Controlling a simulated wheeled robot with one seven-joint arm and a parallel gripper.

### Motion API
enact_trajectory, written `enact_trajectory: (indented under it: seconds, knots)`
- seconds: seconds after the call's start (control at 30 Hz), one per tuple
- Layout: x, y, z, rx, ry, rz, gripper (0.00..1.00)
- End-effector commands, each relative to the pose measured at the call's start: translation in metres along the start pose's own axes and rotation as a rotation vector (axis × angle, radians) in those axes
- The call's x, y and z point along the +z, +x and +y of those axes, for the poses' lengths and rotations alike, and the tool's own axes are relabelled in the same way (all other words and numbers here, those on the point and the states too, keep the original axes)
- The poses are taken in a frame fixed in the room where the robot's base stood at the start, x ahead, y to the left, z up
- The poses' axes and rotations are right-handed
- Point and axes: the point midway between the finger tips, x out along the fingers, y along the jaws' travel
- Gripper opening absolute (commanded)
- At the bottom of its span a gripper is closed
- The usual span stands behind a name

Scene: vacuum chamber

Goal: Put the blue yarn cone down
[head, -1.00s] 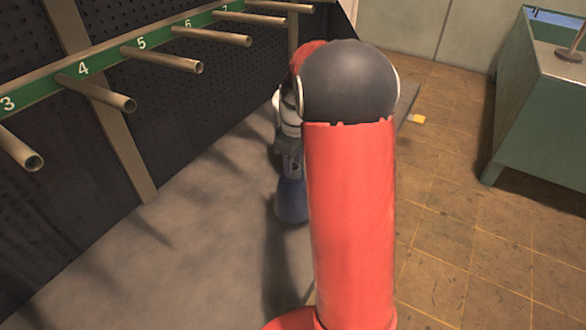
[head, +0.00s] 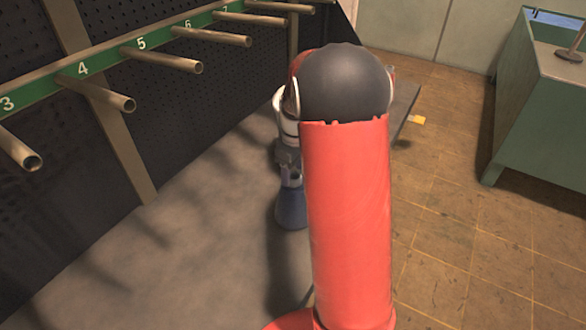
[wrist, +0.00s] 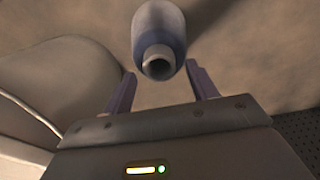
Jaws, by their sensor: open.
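The blue yarn cone (head: 291,209) stands upright on the grey bench top (head: 190,245), partly hidden by my red arm in the head view. In the wrist view the cone (wrist: 160,28) shows its pale, hollow tip pointing towards my gripper. My gripper (wrist: 163,84) is open, with one finger on each side of the cone's tip and a visible gap to each. In the head view my gripper is right above the cone, and its fingers are hard to make out.
A dark perforated panel (head: 210,110) with a green numbered rail (head: 110,60) and several protruding metal pegs (head: 160,58) stands at the left. A green cabinet (head: 535,110) stands on the tiled floor at the right. The bench top left of the cone is clear.

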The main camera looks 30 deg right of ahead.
Motion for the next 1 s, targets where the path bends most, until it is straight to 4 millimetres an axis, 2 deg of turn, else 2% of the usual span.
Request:
enact_trajectory:
  seconds: [0.17,0.5,0.77,0.87,0.97,1.0]
  knots:
    - [-0.001,-0.023,0.001,0.003,0.0,0.004,0.58]
    - [0.0,-0.095,0.001,0.003,0.0,0.003,0.58]
    - [0.0,-0.122,-0.003,0.004,0.005,0.004,0.58]
    - [0.004,-0.136,-0.018,0.022,0.033,0.023,0.58]
    - [0.013,-0.157,-0.05,0.056,0.095,0.064,0.58]
    - [0.018,-0.166,-0.066,0.071,0.127,0.087,0.58]
